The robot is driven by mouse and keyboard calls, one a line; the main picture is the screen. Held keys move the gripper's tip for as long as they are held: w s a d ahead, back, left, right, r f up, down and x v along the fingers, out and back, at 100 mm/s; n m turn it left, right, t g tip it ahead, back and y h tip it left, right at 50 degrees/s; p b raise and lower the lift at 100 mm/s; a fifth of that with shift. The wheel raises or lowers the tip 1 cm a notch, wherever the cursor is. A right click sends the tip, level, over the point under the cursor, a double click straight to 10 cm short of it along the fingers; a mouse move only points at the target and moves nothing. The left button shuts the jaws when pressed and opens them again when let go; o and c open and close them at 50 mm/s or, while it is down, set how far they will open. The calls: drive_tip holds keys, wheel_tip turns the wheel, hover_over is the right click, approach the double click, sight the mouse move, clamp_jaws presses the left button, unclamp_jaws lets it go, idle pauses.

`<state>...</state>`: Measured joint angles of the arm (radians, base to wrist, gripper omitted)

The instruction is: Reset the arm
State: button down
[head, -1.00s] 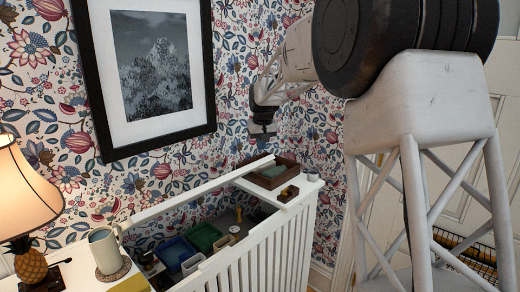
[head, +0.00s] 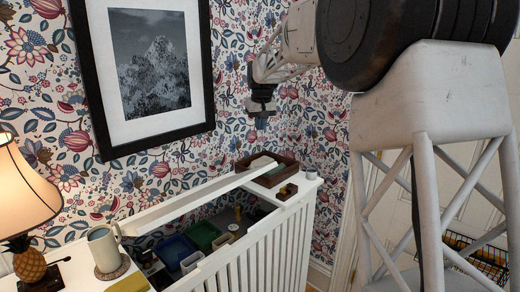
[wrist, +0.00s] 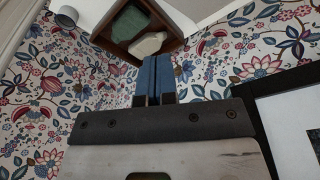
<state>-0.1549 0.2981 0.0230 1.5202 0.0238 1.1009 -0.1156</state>
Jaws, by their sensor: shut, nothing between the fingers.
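My gripper (head: 260,112) hangs from my arm in front of the papered wall, above the far right end of the white cabinet (head: 262,262). In the wrist view my gripper (wrist: 156,62) shows its two blue fingers pressed together with nothing between them. A brown wooden tray (head: 288,171) sits on the cabinet's right end, below my gripper and apart from it. In the wrist view the tray (wrist: 112,46) holds a green item (wrist: 130,22) and a pale item (wrist: 147,45).
A small dark wooden object (head: 287,192) and a small white cup (head: 311,174) stand near the tray. The cabinet's open well holds a blue bin (head: 175,251) and a green bin (head: 204,236). A mug (head: 104,250), a lamp (head: 18,190) and a framed picture (head: 150,75) are at left.

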drive_tip(key=shift+r, duration=0.2)
idle(0.3)
drive_tip(key=s+d+m, duration=0.1)
drive_tip(key=s+d, duration=0.2)
drive_tip(key=s, duration=0.7)
drive_tip(key=s+d+r, duration=0.1)
drive_tip(key=s+d, duration=0.2)
drive_tip(key=s, duration=0.6)
drive_tip(key=s+d+m, duration=0.1)
drive_tip(key=s+d, duration=0.3)
drive_tip(key=s, duration=0.6)
drive_tip(key=s+d+f, duration=0.1)
drive_tip(key=s+f, duration=0.3)
drive_tip(key=s, duration=0.6)
drive_tip(key=s+d+f, duration=0.2)
drive_tip(key=s+f, duration=0.3)
drive_tip(key=s, duration=0.5)
drive_tip(key=s+d+f+m, duration=0.1)
drive_tip(key=s+f, duration=0.3)
drive_tip(key=s, duration=0.6)
drive_tip(key=shift+s+d+f+h, duration=0.2)
drive_tip(key=shift+s+d+h, duration=0.05)
drive_tip(key=shift+d+h, duration=0.15)
